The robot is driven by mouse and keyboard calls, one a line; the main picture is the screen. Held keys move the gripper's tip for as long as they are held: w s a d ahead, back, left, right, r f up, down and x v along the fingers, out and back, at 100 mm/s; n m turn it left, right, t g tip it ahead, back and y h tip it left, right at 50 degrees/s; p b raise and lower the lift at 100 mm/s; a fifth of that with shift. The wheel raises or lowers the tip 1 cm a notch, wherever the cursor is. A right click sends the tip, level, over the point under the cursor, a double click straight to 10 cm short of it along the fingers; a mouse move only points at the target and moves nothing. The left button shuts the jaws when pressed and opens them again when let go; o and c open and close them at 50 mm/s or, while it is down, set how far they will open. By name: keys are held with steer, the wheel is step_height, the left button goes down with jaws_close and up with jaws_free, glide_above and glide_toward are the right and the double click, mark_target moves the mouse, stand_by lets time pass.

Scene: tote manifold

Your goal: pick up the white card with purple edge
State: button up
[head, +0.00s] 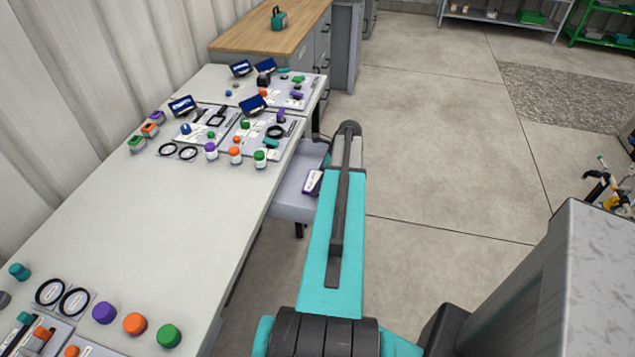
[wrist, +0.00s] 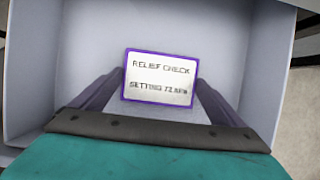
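The white card with a purple edge (wrist: 160,77) faces the wrist camera and bears the dark text "RELIEF CHECK" and a second line. It is over the pale floor of a grey tote (wrist: 88,30). My gripper (wrist: 159,82) has its two dark fingers spread, one at the left side of the card and one at the right. I cannot tell whether the fingertips touch the card. In the head view, the card (head: 312,182) shows beside my arm in the grey tote (head: 290,205), and my gripper is hidden behind the arm.
A long white table (head: 150,220) stands left of the tote, with panels, rings, coloured caps and dark-blue cards on it. A wooden-topped cabinet (head: 262,38) stands behind. Open concrete floor (head: 440,150) lies to the right.

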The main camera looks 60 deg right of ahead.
steer(key=shift+c, duration=0.9)
steer(key=shift+r, duration=0.1)
step_height(320, 180, up, 10)
steer(key=b, duration=0.1)
steer(key=shift+b, duration=0.35)
